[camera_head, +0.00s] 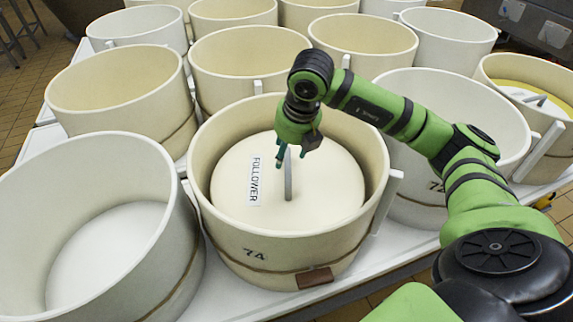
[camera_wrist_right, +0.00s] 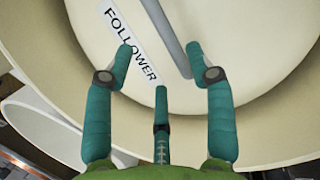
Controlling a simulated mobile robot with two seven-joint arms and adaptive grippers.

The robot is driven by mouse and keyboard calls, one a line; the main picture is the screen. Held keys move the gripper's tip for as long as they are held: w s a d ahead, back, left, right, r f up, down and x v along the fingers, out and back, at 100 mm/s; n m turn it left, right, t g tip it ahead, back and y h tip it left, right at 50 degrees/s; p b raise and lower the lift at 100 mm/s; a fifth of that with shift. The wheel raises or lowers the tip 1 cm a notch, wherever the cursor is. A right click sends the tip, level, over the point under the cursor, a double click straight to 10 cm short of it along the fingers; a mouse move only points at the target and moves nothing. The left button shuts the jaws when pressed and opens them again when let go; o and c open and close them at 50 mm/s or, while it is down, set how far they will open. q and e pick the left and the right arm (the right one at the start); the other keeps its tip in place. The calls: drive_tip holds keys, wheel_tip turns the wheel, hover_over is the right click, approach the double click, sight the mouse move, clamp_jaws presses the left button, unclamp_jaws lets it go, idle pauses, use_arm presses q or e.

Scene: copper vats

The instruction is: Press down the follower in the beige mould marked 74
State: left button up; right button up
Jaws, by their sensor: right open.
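The beige mould marked 74 (camera_head: 252,254) stands at the front middle of the white table. Inside it lies the follower (camera_head: 325,185), a cream disc with a "FOLLOWER" label and a grey bar (camera_head: 288,180) across its middle. The disc sits below the mould's rim. My right gripper (camera_head: 290,158) reaches in from the right, over the follower, with its green fingers pointing down near the bar. In the right wrist view, the three fingers (camera_wrist_right: 160,65) are spread and empty above the follower (camera_wrist_right: 235,45); contact cannot be told. My left gripper is out of view.
A large white mould (camera_head: 95,290) stands close on the left. A white mould (camera_head: 500,115) stands behind my right arm, its marking partly hidden. Several empty moulds fill the back. A mould at far right (camera_head: 540,75) holds a white disc with a bar.

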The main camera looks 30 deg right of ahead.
sight(286, 165)
drive_tip(key=shift+d+f, duration=0.25)
drive_tip(key=shift+f, duration=0.35)
drive_tip(key=shift+x, duration=3.2)
drive_tip(key=shift+r, duration=0.1)
clamp_jaws()
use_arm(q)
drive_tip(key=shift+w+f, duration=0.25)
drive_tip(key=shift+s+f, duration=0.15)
